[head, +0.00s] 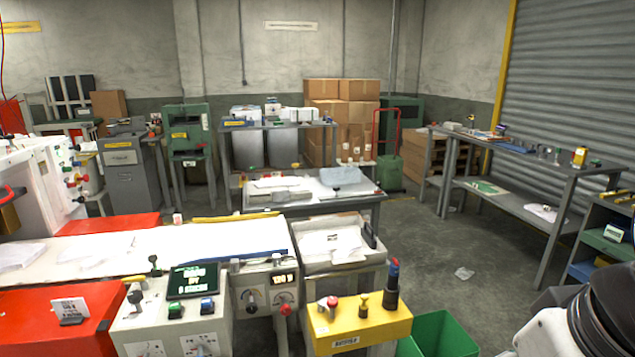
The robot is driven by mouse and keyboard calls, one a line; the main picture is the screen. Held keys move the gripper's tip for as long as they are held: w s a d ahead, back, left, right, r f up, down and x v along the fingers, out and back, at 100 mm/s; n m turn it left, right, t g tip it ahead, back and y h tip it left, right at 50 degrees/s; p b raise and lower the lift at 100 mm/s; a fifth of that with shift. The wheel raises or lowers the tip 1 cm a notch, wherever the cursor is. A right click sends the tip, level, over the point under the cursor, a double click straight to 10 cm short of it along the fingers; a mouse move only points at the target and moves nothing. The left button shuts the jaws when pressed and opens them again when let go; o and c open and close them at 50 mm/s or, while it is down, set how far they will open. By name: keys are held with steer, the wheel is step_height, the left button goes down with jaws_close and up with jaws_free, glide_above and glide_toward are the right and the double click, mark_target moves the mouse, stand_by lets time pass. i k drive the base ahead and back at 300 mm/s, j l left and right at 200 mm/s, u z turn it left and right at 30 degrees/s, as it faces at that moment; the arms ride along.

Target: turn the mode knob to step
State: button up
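I cannot tell which control is the mode knob; the labels are too small to read. A grey control panel (264,290) in the front middle carries two round dials, a left one (251,299) and a right one (284,298), below a small lit display. A pale console (170,322) to its left has a dark screen (193,281), a green and a blue button, and dial plates (200,345) cut off by the bottom edge. My gripper is not in view; only part of my arm shows at the lower right.
A yellow box (360,325) with a red button and upright knobs stands right of the panel. A green bin (440,337) is on the floor beside it. A white tray (345,262) with papers lies behind. Open floor (430,240) extends towards a grey workbench (530,165).

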mark_target(134, 296)
steer(key=u, duration=1.25)
steer(key=i+j+z, duration=0.75)
steer(key=i, duration=0.15)
